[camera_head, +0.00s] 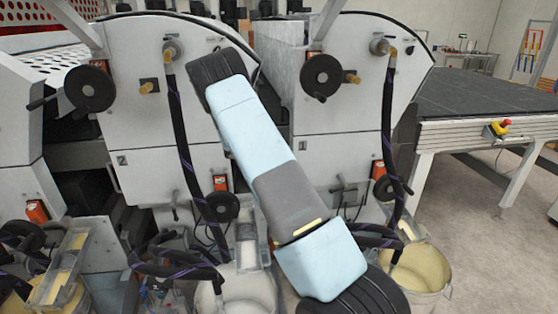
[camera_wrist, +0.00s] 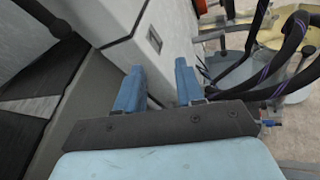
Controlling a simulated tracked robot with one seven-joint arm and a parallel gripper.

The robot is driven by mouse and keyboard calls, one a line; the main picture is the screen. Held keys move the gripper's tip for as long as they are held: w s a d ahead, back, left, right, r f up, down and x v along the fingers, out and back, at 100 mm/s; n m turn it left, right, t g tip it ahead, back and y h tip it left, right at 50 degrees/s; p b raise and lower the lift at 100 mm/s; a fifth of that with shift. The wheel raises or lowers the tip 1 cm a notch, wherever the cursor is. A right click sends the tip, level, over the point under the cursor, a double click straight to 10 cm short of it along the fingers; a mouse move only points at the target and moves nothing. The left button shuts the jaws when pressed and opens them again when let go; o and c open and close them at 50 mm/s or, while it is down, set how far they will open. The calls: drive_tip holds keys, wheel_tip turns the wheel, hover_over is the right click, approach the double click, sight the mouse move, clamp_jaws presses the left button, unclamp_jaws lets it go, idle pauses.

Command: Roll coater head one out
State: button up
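Two light-grey coater heads stand side by side in the head view, the left one (camera_head: 135,55) and the right one (camera_head: 345,110). Each has a black handwheel and a dark hose. A pale machine panel (camera_wrist: 110,20) with a small dark recess (camera_wrist: 154,39) lies just beyond the fingertips; contact cannot be told.
Buckets (camera_head: 425,275) with hoses stand low in front of the heads; hoses and a bucket (camera_wrist: 300,60) also show at right in the wrist view. A dark-topped conveyor table (camera_head: 480,95) with a red emergency button (camera_head: 507,124) is at right. Concrete floor (camera_head: 480,220) is clear there.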

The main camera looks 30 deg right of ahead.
drive_tip(key=w+f+n+t+h, duration=0.2)
drive_tip(key=w+f+n+t, duration=0.35)
drive_tip(key=f, duration=0.65)
drive_tip(key=shift+n+g, duration=0.35)
drive_tip(key=shift+g, duration=0.3)
drive_tip(key=shift+w+a+x, duration=0.1)
drive_tip(key=shift+w+x, duration=0.15)
drive_tip(key=shift+x, duration=0.95)
drive_tip(key=shift+w+a+x, duration=0.1)
drive_tip(key=shift+w+x, duration=0.2)
drive_tip(key=shift+x, duration=0.85)
drive_tip(key=shift+w+a+x, duration=0.1)
drive_tip(key=shift+w+x, duration=0.15)
drive_tip(key=shift+x, duration=0.95)
drive_tip(key=shift+r, duration=0.15)
drive_tip(key=shift+r, duration=0.1)
clamp_jaws()
drive_tip(key=shift+w+r, duration=0.1)
